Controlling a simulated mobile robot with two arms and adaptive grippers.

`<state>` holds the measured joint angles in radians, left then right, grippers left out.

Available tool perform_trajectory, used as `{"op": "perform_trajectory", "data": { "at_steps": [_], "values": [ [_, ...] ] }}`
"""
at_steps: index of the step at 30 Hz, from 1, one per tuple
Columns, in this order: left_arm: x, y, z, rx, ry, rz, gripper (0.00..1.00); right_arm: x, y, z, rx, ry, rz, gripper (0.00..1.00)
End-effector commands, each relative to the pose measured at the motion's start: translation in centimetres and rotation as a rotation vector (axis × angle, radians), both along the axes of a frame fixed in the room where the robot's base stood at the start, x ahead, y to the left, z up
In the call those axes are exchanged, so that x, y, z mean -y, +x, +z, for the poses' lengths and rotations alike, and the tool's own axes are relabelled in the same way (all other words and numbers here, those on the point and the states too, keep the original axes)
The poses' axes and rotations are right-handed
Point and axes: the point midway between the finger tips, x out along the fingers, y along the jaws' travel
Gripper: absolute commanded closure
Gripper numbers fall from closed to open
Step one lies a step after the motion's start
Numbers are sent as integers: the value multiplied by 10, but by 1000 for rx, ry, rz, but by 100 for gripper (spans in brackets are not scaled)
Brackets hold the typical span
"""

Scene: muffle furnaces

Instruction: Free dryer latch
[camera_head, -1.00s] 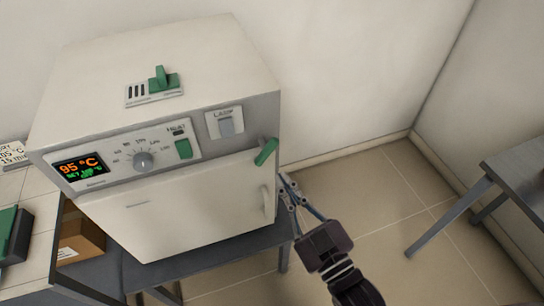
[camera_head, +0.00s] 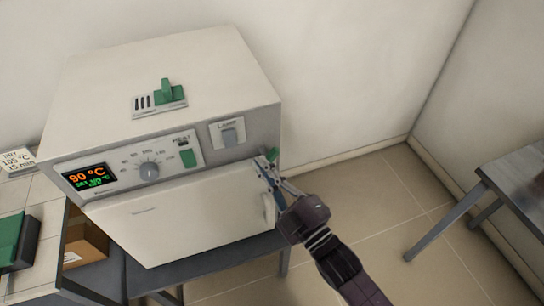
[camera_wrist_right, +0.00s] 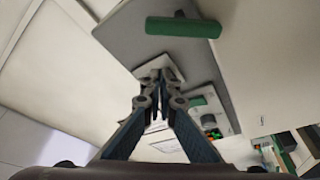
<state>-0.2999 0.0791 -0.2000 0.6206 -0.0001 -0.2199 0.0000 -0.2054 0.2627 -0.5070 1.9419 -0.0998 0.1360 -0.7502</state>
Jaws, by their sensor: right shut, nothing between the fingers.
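The dryer (camera_head: 200,215) is a cream box with a grey front panel and a shut door. Its green latch (camera_head: 273,154) sits at the panel's right end, above the door's upper right corner, and is partly hidden behind my gripper. In the right wrist view the latch (camera_wrist_right: 183,27) is a green bar on the grey panel, beyond the fingertips. My right gripper (camera_head: 262,165) is shut and empty, with its tips close to the latch; I cannot tell whether they touch. The fingers also show in the wrist view (camera_wrist_right: 160,78). My left gripper is not in view.
The display (camera_head: 90,179) reads 90 °C. A dial (camera_head: 149,171), a green heat switch (camera_head: 188,158) and a lamp switch (camera_head: 229,136) are on the panel. Floor right of the dryer is clear up to a table (camera_head: 520,175).

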Motion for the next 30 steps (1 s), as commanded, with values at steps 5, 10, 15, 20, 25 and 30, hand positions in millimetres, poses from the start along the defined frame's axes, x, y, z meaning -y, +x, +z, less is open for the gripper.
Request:
{"op": "perform_trajectory", "data": {
  "at_steps": [5, 10, 15, 20, 25, 30],
  "values": [
    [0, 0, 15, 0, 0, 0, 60, -4, 21, -2, -6, -6, -1, 100],
    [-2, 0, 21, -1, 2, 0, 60, 13, 26, -14, -3, -2, 0, 100],
    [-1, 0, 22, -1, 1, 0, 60, 19, 28, -19, -1, -1, 0, 100],
    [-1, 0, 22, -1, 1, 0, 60, 19, 28, -20, -1, 1, -1, 100],
    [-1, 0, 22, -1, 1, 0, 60, 19, 28, -20, -1, 1, -1, 100],
    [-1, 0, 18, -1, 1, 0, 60, 19, 32, -21, -4, 16, 0, 100]
  ]
}}
